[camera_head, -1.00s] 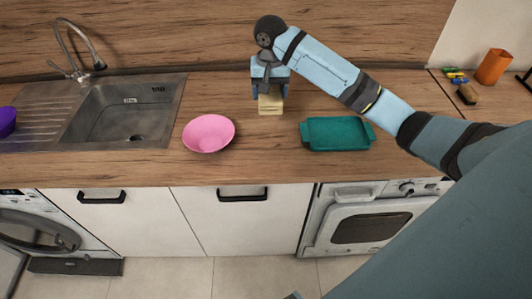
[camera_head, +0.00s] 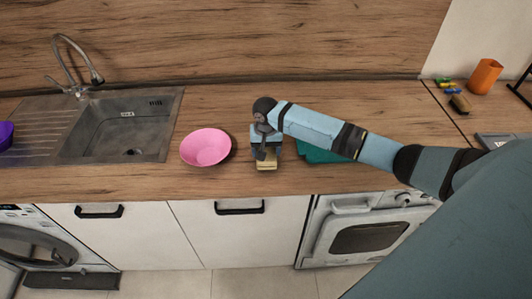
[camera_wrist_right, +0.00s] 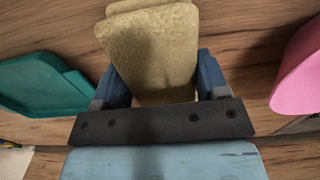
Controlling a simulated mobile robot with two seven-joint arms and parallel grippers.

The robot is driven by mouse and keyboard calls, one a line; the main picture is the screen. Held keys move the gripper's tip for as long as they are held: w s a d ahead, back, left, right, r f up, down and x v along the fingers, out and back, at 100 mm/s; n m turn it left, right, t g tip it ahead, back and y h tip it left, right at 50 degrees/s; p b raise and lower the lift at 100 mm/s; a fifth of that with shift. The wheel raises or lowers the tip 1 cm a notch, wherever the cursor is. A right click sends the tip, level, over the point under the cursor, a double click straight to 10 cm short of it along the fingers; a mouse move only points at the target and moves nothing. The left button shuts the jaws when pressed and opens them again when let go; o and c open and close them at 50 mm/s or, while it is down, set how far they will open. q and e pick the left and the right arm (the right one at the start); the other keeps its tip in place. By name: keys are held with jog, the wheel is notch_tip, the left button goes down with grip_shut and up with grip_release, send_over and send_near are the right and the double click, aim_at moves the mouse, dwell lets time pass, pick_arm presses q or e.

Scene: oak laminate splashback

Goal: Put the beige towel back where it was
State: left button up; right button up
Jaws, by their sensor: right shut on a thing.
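The beige towel (camera_head: 266,165) is a small folded block between the fingers of my right gripper (camera_head: 266,153). It lies near the front edge of the worktop, between the pink bowl and the green tray. In the right wrist view the towel (camera_wrist_right: 152,50) fills the space between the two blue fingers of the gripper (camera_wrist_right: 158,82), which is shut on it. I cannot tell whether the towel touches the worktop. My left gripper is not in view.
A pink bowl (camera_head: 206,148) stands close on the left. A green tray (camera_head: 314,155) on the right is partly hidden by my arm. A sink (camera_head: 118,128) is further left. An orange cup (camera_head: 485,76) stands at the far right. The worktop behind the gripper is clear.

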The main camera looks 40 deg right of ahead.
jog(key=shift+f, duration=1.05)
jog(key=shift+f, duration=0.1)
jog(key=o, duration=1)
notch_tip(320, 180, up, 12)
jog(key=shift+r+b, duration=0.15)
jog(key=shift+b, duration=0.25)
